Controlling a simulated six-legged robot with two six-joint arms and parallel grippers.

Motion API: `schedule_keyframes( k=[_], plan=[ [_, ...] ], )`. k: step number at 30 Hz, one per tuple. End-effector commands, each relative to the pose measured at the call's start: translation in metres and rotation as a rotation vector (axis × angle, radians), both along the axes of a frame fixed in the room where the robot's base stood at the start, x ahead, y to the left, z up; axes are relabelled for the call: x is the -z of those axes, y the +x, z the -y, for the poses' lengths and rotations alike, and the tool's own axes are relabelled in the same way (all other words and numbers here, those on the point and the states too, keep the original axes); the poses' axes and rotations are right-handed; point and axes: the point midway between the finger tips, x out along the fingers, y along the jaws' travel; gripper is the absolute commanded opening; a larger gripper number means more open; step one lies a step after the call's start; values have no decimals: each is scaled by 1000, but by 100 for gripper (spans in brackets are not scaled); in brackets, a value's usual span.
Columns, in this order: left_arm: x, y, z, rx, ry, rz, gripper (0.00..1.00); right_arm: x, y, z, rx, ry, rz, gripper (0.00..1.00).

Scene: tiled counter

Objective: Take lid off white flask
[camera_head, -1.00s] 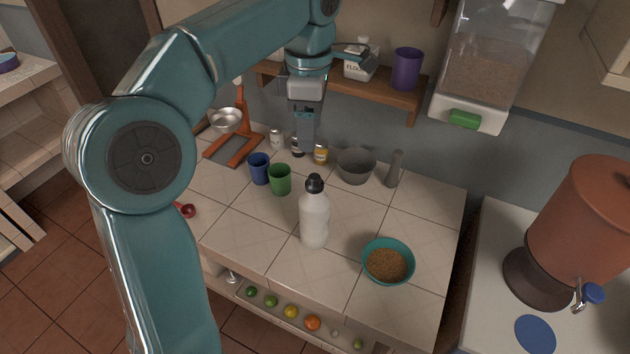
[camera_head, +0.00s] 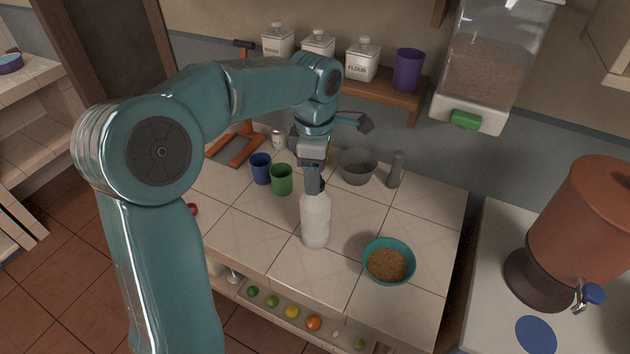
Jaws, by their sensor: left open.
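The white flask (camera_head: 315,221) stands upright on the tiled counter (camera_head: 257,228), near its middle. Its black lid is on top and is now mostly hidden by my left gripper (camera_head: 313,184). The left gripper points down from above, its fingers at the height of the lid. It is open, with the fingers around or just in front of the lid; I cannot tell which, nor whether they touch it. My right gripper is not in view.
A green cup (camera_head: 281,180) and a blue cup (camera_head: 261,168) stand left of the flask. A grey bowl (camera_head: 357,167) is behind it. A teal bowl of grain (camera_head: 403,249) is at right. A shelf (camera_head: 398,97) with jars and a purple cup (camera_head: 408,69) is above.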

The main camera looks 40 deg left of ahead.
Motion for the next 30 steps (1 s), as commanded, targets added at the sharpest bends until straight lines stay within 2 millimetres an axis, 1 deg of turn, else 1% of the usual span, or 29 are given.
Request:
schedule_keyframes(
  k=[1,2,3,5,6,7,15,20,23,26,30],
  plan=[
    [0,0,0,0,0,0,57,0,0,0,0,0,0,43],
    [0,0,0,0,0,0,47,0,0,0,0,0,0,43],
    [0,0,0,0,0,0,34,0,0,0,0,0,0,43],
    [0,0,0,0,0,0,14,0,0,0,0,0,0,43],
    [0,0,0,0,0,0,1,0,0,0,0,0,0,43],
    [0,0,0,0,0,0,0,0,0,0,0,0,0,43],
    [-1,0,0,0,0,0,0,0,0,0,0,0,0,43],
    [-10,0,0,1,1,2,0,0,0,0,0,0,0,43],
    [-24,1,0,1,2,4,0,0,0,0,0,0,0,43],
    [-48,1,0,1,2,7,0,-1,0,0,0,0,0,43],
    [-95,1,0,0,1,8,0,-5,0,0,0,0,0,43]
  ],
)
